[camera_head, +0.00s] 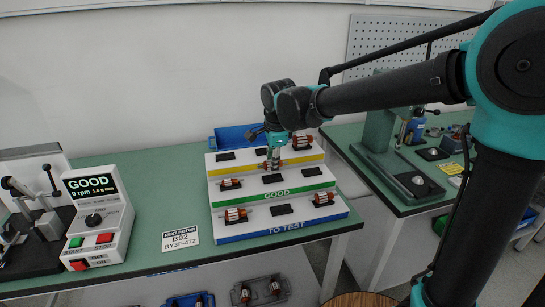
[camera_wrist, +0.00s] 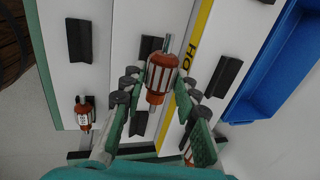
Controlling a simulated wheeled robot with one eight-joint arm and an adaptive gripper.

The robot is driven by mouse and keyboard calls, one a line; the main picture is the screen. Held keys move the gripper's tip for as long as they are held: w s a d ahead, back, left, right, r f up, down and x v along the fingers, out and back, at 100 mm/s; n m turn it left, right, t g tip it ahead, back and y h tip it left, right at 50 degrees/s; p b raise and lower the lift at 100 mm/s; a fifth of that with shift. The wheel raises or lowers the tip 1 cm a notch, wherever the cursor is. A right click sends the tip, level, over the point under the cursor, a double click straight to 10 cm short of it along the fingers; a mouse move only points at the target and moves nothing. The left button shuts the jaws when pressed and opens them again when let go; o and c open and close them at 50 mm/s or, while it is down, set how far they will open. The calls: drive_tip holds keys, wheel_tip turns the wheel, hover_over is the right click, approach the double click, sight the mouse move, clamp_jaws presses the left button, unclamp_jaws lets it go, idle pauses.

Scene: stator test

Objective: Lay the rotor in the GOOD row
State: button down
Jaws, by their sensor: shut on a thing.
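My gripper (camera_head: 273,155) is shut on a rotor (camera_wrist: 162,76) with red-orange ends, pale striped middle and grey shaft. In the head view the held rotor (camera_head: 272,165) shows just above the middle black cradle (camera_head: 272,178) of the GOOD row (camera_head: 290,188), which has a green front strip. In the wrist view the rotor overlaps that cradle (camera_wrist: 149,46) and lies beside the yellow strip; it appears raised, but the exact gap is unclear. The GOOD row's left cradle holds a rotor (camera_head: 230,184); its right cradle (camera_head: 312,171) is empty.
The TO TEST row (camera_head: 286,229) in front holds rotors at left (camera_head: 235,215) and right (camera_head: 322,198). The yellow-fronted back row holds one rotor (camera_head: 301,142) at right. A blue bin (camera_head: 230,136) stands behind. A tester (camera_head: 98,217) reading GOOD stands left.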

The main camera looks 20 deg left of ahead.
drive_tip(key=shift+f, duration=0.55)
drive_tip(key=shift+f, duration=1.25)
idle(0.5)
drive_tip(key=c, duration=1)
unclamp_jaws()
drive_tip(key=shift+c, duration=0.2)
drive_tip(key=v, duration=1.2)
